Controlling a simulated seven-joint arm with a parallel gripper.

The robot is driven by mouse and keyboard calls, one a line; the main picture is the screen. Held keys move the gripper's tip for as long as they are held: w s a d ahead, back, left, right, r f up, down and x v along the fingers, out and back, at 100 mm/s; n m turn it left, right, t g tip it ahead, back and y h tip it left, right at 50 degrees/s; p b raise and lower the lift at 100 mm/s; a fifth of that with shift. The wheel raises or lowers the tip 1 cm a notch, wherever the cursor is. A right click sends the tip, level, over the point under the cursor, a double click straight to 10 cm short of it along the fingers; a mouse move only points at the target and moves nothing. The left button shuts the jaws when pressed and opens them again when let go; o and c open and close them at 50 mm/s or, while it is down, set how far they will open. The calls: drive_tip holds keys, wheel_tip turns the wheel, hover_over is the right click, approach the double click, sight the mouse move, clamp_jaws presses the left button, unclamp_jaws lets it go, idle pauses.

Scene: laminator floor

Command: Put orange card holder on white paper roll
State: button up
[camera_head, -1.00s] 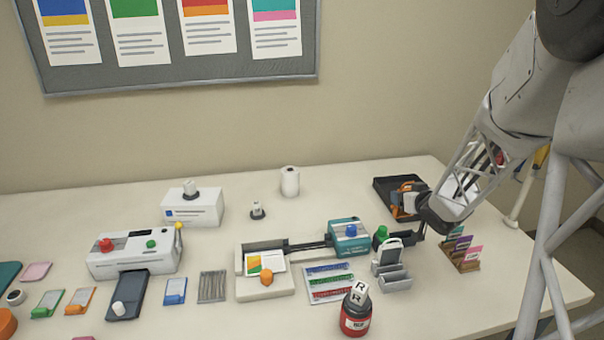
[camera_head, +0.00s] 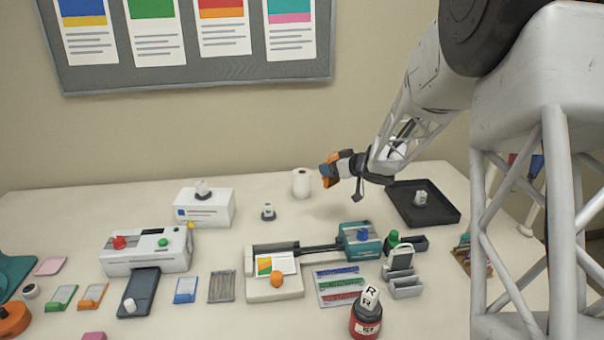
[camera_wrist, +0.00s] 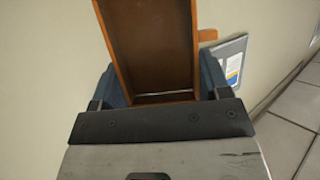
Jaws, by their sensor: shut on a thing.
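My gripper (camera_head: 336,170) is shut on the orange card holder (camera_head: 331,182), just to the right of the white paper roll (camera_head: 302,184) in the head view. The holder looks raised above the table; I cannot tell its exact height. In the wrist view the holder (camera_wrist: 113,42) is an open, box-like orange-brown piece held between two blue finger pads. The paper roll stands upright at the back of the table, its top bare. The roll does not clearly show in the wrist view.
A black tray (camera_head: 445,216) with a small white block (camera_head: 420,198) lies to the right. A white box (camera_head: 205,209) and a small dark-based piece (camera_head: 268,212) stand left of the roll. A teal-ended device (camera_head: 358,240) is in front.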

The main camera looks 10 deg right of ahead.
drive_tip(key=w+a+n+g+y, duration=0.1)
drive_tip(key=w+a, duration=0.1)
drive_tip(key=a, duration=0.4)
drive_tip(key=shift+w+a+r+n, duration=0.25)
drive_tip(key=shift+a+r+n, duration=0.05)
drive_tip(key=shift+a, duration=0.05)
drive_tip(key=shift+w, duration=0.15)
hover_over(303, 171)
drive_tip(key=shift+f, duration=0.7)
drive_tip(key=shift+f, duration=1.75)
drive_tip(key=shift+f, duration=0.2)
drive_tip(key=o, duration=0.9)
drive_tip(key=shift+r, duration=0.2)
drive_tip(key=v, duration=1.2)
